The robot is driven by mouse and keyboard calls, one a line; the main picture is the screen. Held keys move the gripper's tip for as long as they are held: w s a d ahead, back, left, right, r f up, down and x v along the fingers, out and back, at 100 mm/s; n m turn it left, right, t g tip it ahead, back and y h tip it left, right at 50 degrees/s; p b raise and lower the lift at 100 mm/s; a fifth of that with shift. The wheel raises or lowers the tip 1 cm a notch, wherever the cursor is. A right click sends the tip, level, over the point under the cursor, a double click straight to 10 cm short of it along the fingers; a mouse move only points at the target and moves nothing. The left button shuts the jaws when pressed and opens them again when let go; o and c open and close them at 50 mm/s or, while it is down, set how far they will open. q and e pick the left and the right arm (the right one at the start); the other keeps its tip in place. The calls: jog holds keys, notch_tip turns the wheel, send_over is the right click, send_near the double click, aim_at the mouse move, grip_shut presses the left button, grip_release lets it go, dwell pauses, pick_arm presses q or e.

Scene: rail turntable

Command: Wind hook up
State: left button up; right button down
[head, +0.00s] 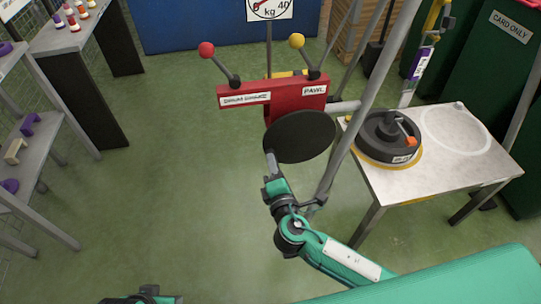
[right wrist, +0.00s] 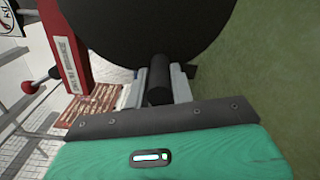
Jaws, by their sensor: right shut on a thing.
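The winch is a red box (head: 245,97) on a post, with a red-knobbed lever (head: 207,50) at left and a yellow-knobbed lever (head: 297,41) at right, labelled PAWL. A black disc (head: 300,137) faces me below it. My right gripper (head: 271,160) is at the disc's lower left edge. In the right wrist view its fingers are shut on a black cylindrical handle (right wrist: 158,82) in front of the disc (right wrist: 150,30). A yellow part (head: 436,16) at top right may be the hook; I cannot tell. My left gripper (head: 145,297) barely shows at the bottom edge.
A table (head: 440,180) at right bears a black round weight (head: 385,140) with an orange-tipped lever. A slanted grey pole passes close right of the disc. Shelves (head: 25,150) stand at left. Green floor between is clear. A dial (head: 269,8) is at the back.

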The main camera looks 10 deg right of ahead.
jog(key=shift+a+r+m, duration=0.1)
jog(key=shift+r+m, duration=0.65)
jog(key=shift+m, duration=0.25)
pick_arm(q)
jog(key=shift+w+f+b, duration=0.1)
jog(key=shift+w+b, duration=0.2)
jog(key=shift+w, duration=0.1)
pick_arm(e)
jog(key=shift+a+r+m, duration=0.1)
jog(key=shift+r+m, duration=0.7)
pick_arm(q)
jog(key=shift+s, duration=0.1)
pick_arm(e)
jog(key=shift+r+m, duration=0.45)
jog(key=shift+m, duration=0.15)
jog(key=shift+d+r+m, duration=0.2)
jog(key=shift+r+m, duration=0.6)
jog(key=shift+m, duration=0.2)
jog(key=shift+r+m, duration=0.15)
jog(key=shift+m, duration=0.15)
pick_arm(q)
jog(key=shift+s+f, duration=0.25)
jog(key=shift+w, duration=0.2)
